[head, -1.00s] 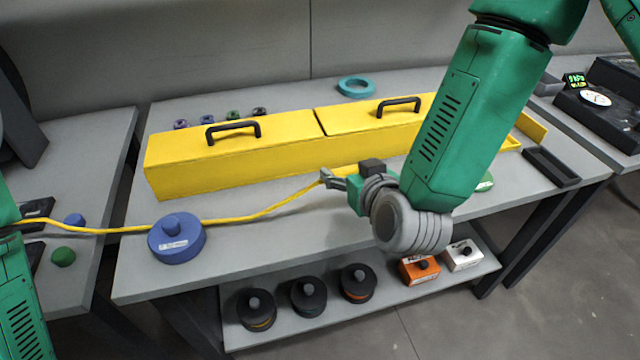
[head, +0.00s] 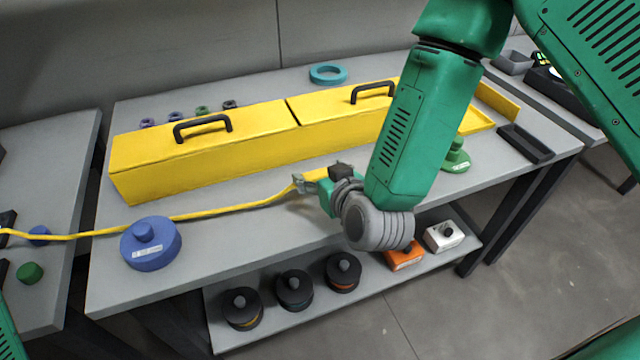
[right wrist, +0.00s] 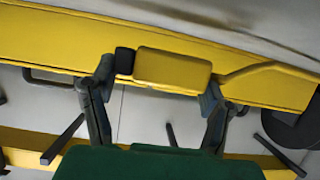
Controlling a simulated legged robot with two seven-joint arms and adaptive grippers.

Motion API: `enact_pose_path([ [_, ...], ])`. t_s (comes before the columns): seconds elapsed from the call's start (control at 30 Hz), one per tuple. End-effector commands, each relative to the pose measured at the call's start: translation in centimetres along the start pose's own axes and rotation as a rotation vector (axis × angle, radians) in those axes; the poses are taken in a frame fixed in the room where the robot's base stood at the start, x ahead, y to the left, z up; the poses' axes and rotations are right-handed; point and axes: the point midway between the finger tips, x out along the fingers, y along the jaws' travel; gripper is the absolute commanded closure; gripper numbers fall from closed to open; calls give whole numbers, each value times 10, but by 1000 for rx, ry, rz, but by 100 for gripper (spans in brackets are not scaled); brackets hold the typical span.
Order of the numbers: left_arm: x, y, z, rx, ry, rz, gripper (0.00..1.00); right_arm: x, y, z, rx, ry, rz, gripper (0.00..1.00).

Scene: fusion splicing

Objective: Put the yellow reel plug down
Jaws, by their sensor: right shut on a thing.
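The yellow reel plug (head: 317,174), a small block with a black end, is in my right gripper (head: 310,182) in front of the long yellow box. In the right wrist view the plug (right wrist: 172,70) lies across between the two fingertips of the right gripper (right wrist: 160,85), which is shut on it. A shadow falls on the table below; I cannot tell whether the plug touches the tabletop. A yellow cable (head: 235,212) runs left from it, past the blue reel (head: 150,246), to the left picture edge. My left gripper is not in view.
The yellow box (head: 215,165) with black handles stands behind the plug on the grey table (head: 215,270). A green object (head: 455,158) and a black tray (head: 525,144) are to the right. Black reels (head: 294,290) sit on the lower shelf. The tabletop between blue reel and gripper is mostly clear.

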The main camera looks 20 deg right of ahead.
Motion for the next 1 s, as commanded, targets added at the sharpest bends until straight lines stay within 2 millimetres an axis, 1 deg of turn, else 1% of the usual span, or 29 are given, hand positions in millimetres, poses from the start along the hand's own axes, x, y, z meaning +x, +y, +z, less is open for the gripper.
enact_pose_path([
  [0.1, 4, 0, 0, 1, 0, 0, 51, 6, 2, 14, 2, -3, 3, 63],
  [0.23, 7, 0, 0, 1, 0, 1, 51, 11, 0, 27, 0, -3, 2, 63],
  [0.63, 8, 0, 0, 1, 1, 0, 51, 13, -2, 31, -2, -2, 2, 63],
  [0.67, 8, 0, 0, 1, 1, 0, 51, 13, -1, 32, -2, -2, 2, 24],
  [0.7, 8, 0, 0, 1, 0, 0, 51, 13, -1, 31, -1, -2, 2, 10],
  [1.0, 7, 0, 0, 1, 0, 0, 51, 12, 1, 30, 0, -2, 2, 10],
])
